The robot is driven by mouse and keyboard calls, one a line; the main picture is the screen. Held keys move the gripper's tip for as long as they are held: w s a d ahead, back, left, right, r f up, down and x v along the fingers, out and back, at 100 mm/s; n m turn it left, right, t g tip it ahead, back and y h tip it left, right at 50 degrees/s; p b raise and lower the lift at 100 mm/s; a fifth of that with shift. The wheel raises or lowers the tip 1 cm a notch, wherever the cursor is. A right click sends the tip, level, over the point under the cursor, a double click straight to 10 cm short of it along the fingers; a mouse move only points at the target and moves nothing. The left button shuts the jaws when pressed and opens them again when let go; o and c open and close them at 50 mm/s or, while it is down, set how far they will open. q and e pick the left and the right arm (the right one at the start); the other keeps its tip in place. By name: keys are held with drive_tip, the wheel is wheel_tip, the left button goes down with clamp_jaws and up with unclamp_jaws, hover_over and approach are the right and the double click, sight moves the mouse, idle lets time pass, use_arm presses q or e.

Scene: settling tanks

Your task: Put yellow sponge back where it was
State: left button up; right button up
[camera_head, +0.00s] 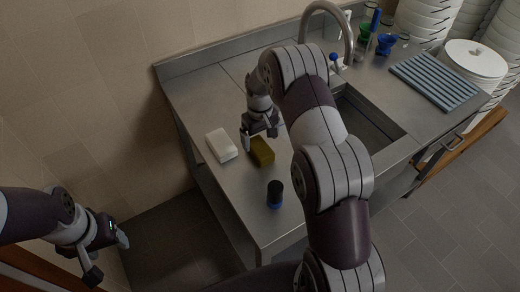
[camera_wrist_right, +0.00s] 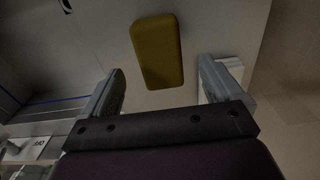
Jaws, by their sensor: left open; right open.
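The yellow sponge (camera_head: 262,151) lies on the steel counter in the head view, between a white block and a dark cylinder. It also shows in the right wrist view (camera_wrist_right: 157,52), ahead of the fingertips and between their lines. My right gripper (camera_head: 259,136) is open and empty, just beside and above the sponge in the head view; the wrist view shows a gap between the fingers (camera_wrist_right: 160,82) and the sponge. My left gripper (camera_head: 108,255) is open and empty, low at the left, off the counter.
The white block (camera_head: 221,145) lies left of the sponge. The dark cylinder with a blue base (camera_head: 275,194) stands nearer the counter's front. A sink (camera_head: 372,125) with a faucet (camera_head: 325,8), a grey ribbed mat (camera_head: 433,80) and stacked white dishes (camera_head: 424,18) are to the right.

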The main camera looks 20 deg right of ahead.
sight(260, 148)
wheel_tip(260, 148, up, 6)
drive_tip(key=b, duration=0.1)
drive_tip(key=s+a+r, duration=0.2)
drive_tip(key=s+a, duration=0.1)
drive_tip(key=s, duration=0.8)
drive_tip(key=s+a+r+m+t, duration=0.1)
drive_tip(key=s+a, duration=0.3)
drive_tip(key=s, duration=0.7)
drive_tip(key=shift+s+r, duration=0.2)
drive_tip(key=shift+r, duration=0.25)
